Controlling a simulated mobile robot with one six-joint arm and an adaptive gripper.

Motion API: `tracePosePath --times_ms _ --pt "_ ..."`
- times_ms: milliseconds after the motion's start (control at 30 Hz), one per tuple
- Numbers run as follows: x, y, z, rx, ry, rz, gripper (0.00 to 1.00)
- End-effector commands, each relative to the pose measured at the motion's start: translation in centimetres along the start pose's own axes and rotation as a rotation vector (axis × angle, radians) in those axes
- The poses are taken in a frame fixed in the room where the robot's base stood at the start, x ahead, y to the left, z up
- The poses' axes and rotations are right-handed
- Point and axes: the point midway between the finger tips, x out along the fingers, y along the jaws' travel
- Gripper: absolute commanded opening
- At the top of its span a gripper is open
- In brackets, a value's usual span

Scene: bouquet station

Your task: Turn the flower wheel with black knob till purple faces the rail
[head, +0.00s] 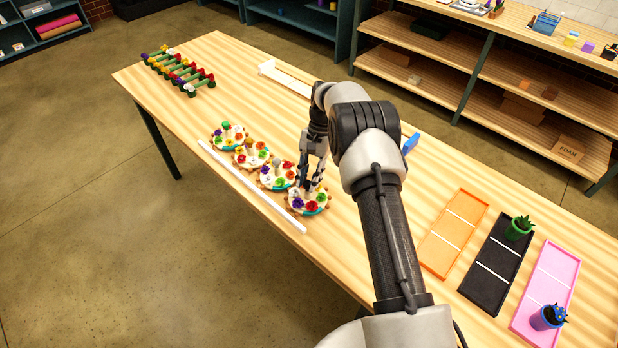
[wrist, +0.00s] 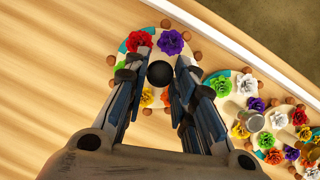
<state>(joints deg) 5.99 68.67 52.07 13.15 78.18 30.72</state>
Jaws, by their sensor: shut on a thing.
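The flower wheel with the black knob (head: 307,211) is the nearest of a row of wheels along the white rail (head: 252,187). In the wrist view its black knob (wrist: 160,73) sits between the fingertips of my gripper (wrist: 159,76), which is shut on it. The purple flower (wrist: 173,42) is on the rail side of the wheel, turned toward the rail (wrist: 245,50). The red flower (wrist: 138,40) is beside it to the left, then green (wrist: 130,69) and orange (wrist: 147,97). My fingers hide the wheel's right and lower parts.
A neighbouring flower wheel with a grey knob (wrist: 253,121) stands close by, with further wheels beyond. Orange (head: 453,233), black (head: 490,285) and pink (head: 553,280) trays lie on the right of the table. A flower rack (head: 180,72) is at the far left.

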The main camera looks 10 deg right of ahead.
Motion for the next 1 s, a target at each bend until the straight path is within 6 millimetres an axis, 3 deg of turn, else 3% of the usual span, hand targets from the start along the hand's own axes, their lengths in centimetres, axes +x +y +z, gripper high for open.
tracePosePath --times_ms 200,233,500,833,1000 --pt "0.1 0.0 0.0 -0.001 -0.001 0.001 0.00" --pt "0.1 0.0 0.0 -0.001 -0.001 0.002 0.26" --pt "0.0 0.0 0.0 -0.002 0.000 0.001 0.44" --pt "-0.2 0.0 0.0 -0.002 0.001 0.000 0.44" --pt "-2.0 -0.1 -0.1 -0.002 0.004 -0.002 0.44"
